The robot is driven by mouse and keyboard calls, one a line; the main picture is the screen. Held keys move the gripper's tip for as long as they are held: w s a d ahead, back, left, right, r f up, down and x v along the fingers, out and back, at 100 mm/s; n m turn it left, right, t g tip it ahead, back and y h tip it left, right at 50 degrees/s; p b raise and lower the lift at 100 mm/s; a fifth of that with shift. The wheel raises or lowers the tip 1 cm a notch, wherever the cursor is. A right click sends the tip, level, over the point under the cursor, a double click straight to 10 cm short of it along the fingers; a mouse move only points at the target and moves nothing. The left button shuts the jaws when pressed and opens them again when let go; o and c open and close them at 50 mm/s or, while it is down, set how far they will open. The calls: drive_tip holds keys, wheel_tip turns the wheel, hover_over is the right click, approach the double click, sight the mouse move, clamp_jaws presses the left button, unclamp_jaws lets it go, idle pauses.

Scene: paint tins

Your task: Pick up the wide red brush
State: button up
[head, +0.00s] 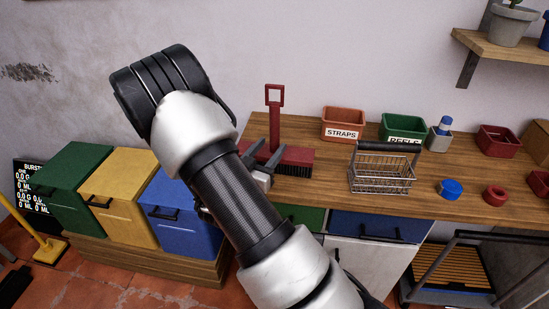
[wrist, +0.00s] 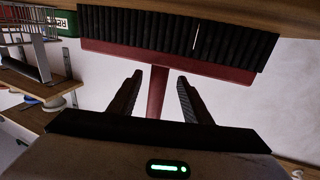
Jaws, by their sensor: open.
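The wide red brush (head: 297,154) rests on the wooden counter, its dark bristles facing down and its looped handle (head: 274,97) standing upright. My gripper (head: 268,150) is at the brush's left side in the head view, partly covering it. In the wrist view, the brush's red head (wrist: 170,58) and dark bristles span the top. Its red handle runs down between the two open fingers of my gripper (wrist: 159,78), with a gap on each side. The lower end of the handle in that view is hidden behind the gripper body.
Right of the brush on the counter (head: 322,192) are a wire basket (head: 381,175), a STRAPS bin (head: 343,124), a green bin (head: 403,127), a blue roll (head: 451,188) and a red roll (head: 494,196). Green, yellow and blue bins (head: 181,215) stand at left.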

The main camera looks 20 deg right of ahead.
sight(273, 145)
drive_tip(key=shift+x, duration=1.55)
drive_tip(key=shift+s, duration=0.15)
clamp_jaws()
